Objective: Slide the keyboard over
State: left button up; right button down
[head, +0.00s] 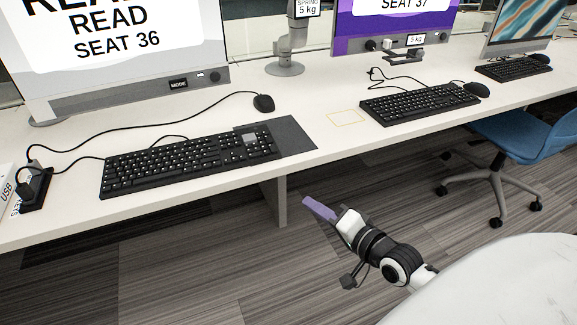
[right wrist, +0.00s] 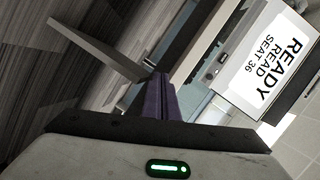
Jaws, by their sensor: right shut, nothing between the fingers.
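A black keyboard (head: 185,162) lies on the white desk in front of the left monitor. Its right end rests over a dark grey mat (head: 297,138). A second black keyboard (head: 422,103) lies farther right on the same desk, beside a small yellow outlined rectangle (head: 346,117). A third keyboard (head: 513,69) is at the far right. My right gripper (head: 318,208) has purple fingers and is in front of the desk edge, apart from every keyboard. Its fingers (right wrist: 160,97) are shut and empty in the right wrist view. My left gripper is not in view.
The left monitor (head: 130,50) reads READY READ SEAT 36. Mice (head: 264,103) and cables lie behind the keyboards. A black block with plugs (head: 36,188) sits at the left. A desk support panel (head: 273,201) stands below the edge. A blue chair (head: 520,136) is at the right.

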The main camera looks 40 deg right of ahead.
aim_at(290, 157)
jog(key=w+d+r+m+t+h+b, duration=0.2)
jog(key=w+d+r+m+t, duration=0.1)
jog(key=d+r+m, duration=0.35)
jog(key=shift+n, duration=0.45)
jog(key=w+b, duration=0.1)
jog(key=w, duration=0.8)
jog(key=shift+w+d+f, duration=0.1)
jog(key=shift+w+d, duration=0.05)
jog(key=a, duration=0.1)
jog(key=w+a, duration=0.1)
jog(key=shift+w+a, duration=0.2)
jog(key=shift+a, duration=0.2)
jog(key=shift+w+a, duration=0.15)
jog(key=shift+a, duration=0.4)
